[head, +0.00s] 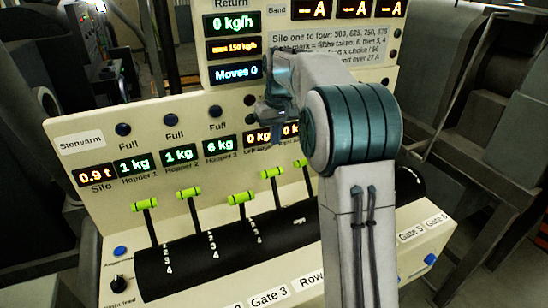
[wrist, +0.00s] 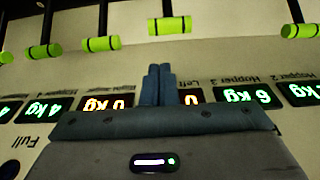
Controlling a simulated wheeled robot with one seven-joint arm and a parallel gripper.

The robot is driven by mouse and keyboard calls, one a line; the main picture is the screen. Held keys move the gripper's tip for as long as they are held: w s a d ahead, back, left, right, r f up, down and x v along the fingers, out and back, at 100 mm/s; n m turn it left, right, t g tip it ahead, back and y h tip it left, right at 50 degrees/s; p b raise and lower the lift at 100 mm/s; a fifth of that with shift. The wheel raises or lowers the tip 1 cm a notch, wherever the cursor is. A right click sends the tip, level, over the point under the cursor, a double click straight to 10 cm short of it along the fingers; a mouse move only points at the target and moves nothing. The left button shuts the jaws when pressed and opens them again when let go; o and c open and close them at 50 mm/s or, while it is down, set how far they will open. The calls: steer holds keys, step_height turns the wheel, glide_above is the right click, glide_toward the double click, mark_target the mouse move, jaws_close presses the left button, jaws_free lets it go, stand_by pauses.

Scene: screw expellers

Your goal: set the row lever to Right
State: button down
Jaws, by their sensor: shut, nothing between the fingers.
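A row of levers with bright green cross handles stands out of a black curved housing (head: 190,262) on the cream panel. In the wrist view the gripper's fingers (wrist: 157,85) are together and empty. My arm hides the levers further right.
Other green handles stand close on both sides: one to the left (head: 240,198) and one to the right (head: 302,163). Lit displays (head: 178,154) line the panel behind. The return box (head: 350,50) rises above. Dark machinery (head: 490,130) stands at the right.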

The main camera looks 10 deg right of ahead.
stand_by(0.3)
step_height(320, 180, down, 10)
steer(key=w+p, duration=0.1)
steer(key=shift+w+a+p, duration=0.15)
steer(key=shift+p, duration=0.2)
stand_by(0.4)
steer(key=shift+b, duration=0.45)
